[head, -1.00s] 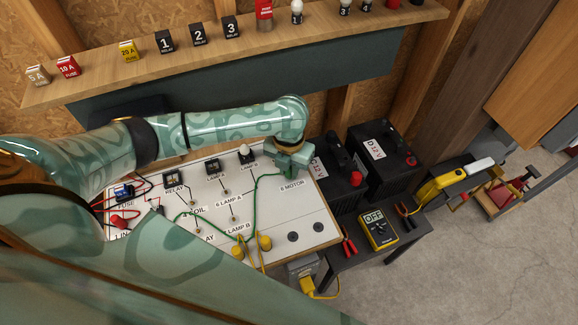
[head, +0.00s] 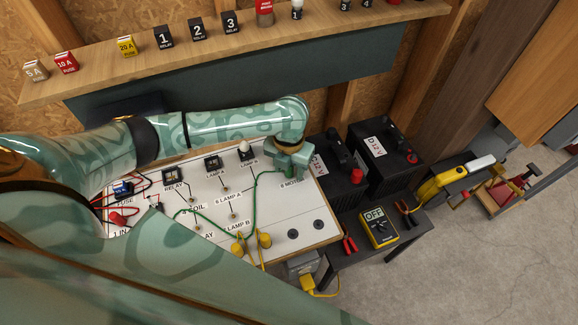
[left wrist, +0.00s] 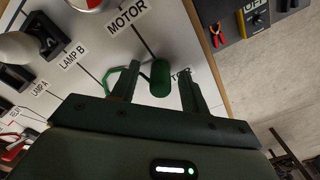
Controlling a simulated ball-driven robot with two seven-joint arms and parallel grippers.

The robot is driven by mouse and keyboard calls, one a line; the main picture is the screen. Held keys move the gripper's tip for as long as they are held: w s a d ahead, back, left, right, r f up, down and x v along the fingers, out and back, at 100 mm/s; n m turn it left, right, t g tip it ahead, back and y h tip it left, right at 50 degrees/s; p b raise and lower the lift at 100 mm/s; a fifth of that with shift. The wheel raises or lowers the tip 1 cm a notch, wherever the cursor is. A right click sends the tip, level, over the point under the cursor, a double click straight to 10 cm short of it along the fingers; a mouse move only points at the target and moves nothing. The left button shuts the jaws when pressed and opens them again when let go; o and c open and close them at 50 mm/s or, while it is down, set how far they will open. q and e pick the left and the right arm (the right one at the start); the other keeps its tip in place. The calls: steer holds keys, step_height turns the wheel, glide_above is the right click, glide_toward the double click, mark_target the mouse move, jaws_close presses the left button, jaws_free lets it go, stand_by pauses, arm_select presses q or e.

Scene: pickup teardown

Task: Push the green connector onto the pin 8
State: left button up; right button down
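The green connector (left wrist: 160,78) stands between the two fingers of my left gripper (left wrist: 157,80), with a visible gap on each side. The left gripper is open around it. In the head view my left gripper (head: 290,160) is over the upper right of the white board (head: 285,215), just above the "8 MOTOR" label (head: 291,183). A green wire (head: 256,195) runs up to the gripper there. The pin 8 is hidden, so I cannot tell whether the connector is on it. My right gripper is not in view.
Yellow connectors (head: 264,240) are at the board's lower edge. Black batteries (head: 375,155) stand right of the board. A multimeter (head: 378,228) and pliers (head: 348,246) lie on the dark side table. A wooden shelf (head: 90,85) with fuses and relays runs behind.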

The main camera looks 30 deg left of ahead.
arm_select(q)
step_height(320, 180, up, 16)
steer(key=p, duration=0.5)
steer(key=shift+r+p, duration=0.15)
steer(key=shift+p, duration=0.2)
steer(key=shift+s, duration=0.1)
